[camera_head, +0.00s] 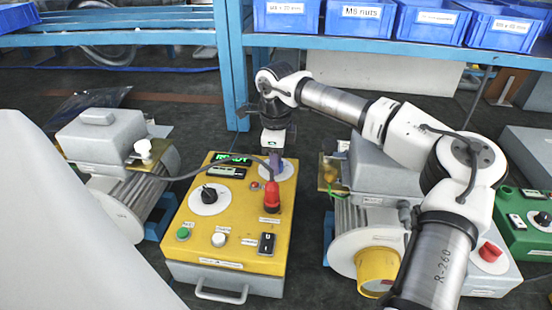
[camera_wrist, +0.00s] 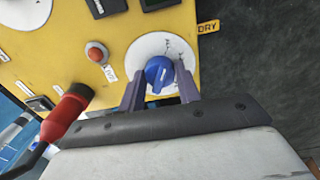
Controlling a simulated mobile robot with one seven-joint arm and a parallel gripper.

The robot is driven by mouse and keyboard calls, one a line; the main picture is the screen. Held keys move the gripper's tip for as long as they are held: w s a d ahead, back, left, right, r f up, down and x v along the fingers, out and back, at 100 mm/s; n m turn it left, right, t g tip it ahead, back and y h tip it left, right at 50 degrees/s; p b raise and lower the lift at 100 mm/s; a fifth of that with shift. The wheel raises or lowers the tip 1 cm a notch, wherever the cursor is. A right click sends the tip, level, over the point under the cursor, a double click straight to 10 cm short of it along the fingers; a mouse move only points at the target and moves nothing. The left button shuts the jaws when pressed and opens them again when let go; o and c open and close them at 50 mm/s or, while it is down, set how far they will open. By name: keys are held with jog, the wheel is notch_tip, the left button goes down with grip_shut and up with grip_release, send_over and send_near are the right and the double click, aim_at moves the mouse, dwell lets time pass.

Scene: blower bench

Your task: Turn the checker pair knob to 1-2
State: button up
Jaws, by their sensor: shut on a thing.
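The yellow checker box (camera_head: 240,235) stands on the bench in the head view, and its yellow top fills much of the wrist view (camera_wrist: 60,40). A blue knob (camera_wrist: 158,72) with a white pointer mark sits on a round white dial (camera_wrist: 142,48) there. My gripper (camera_wrist: 159,82) has one purple finger on each side of the blue knob and is shut on it. In the head view my gripper (camera_head: 276,165) reaches down over the right-hand dial (camera_head: 262,172), and the knob is hidden. The dial's markings are too small to read.
A black knob on a second white dial (camera_head: 209,193) is at the left. A red plug with a cable (camera_head: 272,197) stands close beside my gripper. Grey blower units flank the checker, left (camera_head: 130,190) and right (camera_head: 370,220). Blue bins (camera_head: 360,22) line the shelf behind.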

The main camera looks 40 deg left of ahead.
jog(key=shift+m, duration=0.3)
jog(key=m+b, duration=0.1)
jog(key=m, duration=0.2)
jog(key=shift+b, duration=0.35)
jog(key=shift+m+b, duration=0.5)
jog(key=shift+m, duration=1.5)
jog(key=o, duration=1)
jog(key=shift+r, duration=0.1)
notch_tip(320, 180, up, 14)
jog(key=shift+f+b, duration=0.15)
jog(key=shift+b, duration=0.3)
